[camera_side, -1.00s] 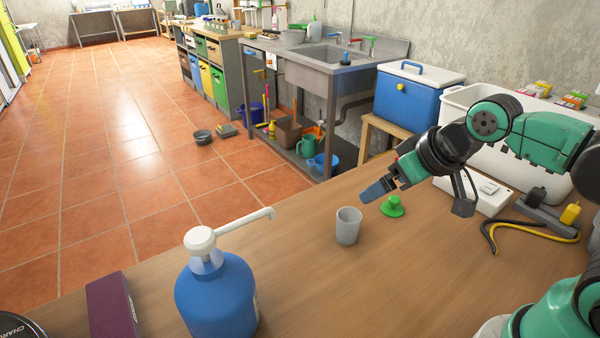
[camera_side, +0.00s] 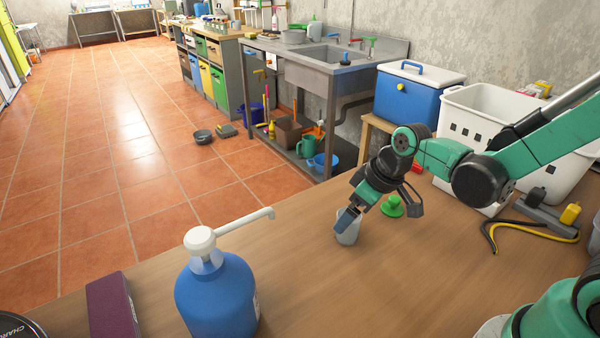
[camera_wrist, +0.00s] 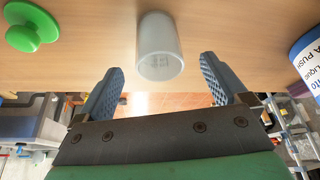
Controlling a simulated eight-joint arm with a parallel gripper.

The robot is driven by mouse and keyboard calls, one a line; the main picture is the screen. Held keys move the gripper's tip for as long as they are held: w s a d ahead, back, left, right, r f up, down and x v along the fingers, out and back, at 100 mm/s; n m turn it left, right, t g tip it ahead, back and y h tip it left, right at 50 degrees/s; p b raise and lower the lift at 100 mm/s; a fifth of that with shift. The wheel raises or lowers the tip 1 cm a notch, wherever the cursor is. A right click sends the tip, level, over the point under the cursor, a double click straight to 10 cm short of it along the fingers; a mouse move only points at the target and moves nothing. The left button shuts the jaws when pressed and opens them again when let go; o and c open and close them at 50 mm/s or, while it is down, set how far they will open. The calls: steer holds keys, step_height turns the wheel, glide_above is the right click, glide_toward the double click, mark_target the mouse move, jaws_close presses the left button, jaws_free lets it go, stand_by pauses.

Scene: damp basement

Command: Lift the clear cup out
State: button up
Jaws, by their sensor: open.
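The clear cup (camera_side: 346,236) is small, greyish and translucent. It stands upright on the wooden table in the side view. My gripper (camera_side: 346,216) is tilted down at the cup's rim and hides part of its top. In the wrist view the cup (camera_wrist: 158,48) shows between and beyond my two blue fingertips. There my gripper (camera_wrist: 162,78) is open, with a gap between each finger and the cup. I cannot tell whether a finger touches the rim.
A green knobbed piece (camera_side: 392,207) lies on the table right of the cup. A blue pump bottle (camera_side: 216,297) stands at the front left, near a purple box (camera_side: 113,306). A white crate (camera_side: 478,118) and black-yellow cables (camera_side: 540,232) are at the right. The front middle of the table (camera_side: 400,290) is clear.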

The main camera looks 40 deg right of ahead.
steer(key=shift+x, duration=1.65)
steer(key=shift+r, duration=0.1)
steer(key=c, duration=1.3)
step_height(320, 180, up, 20)
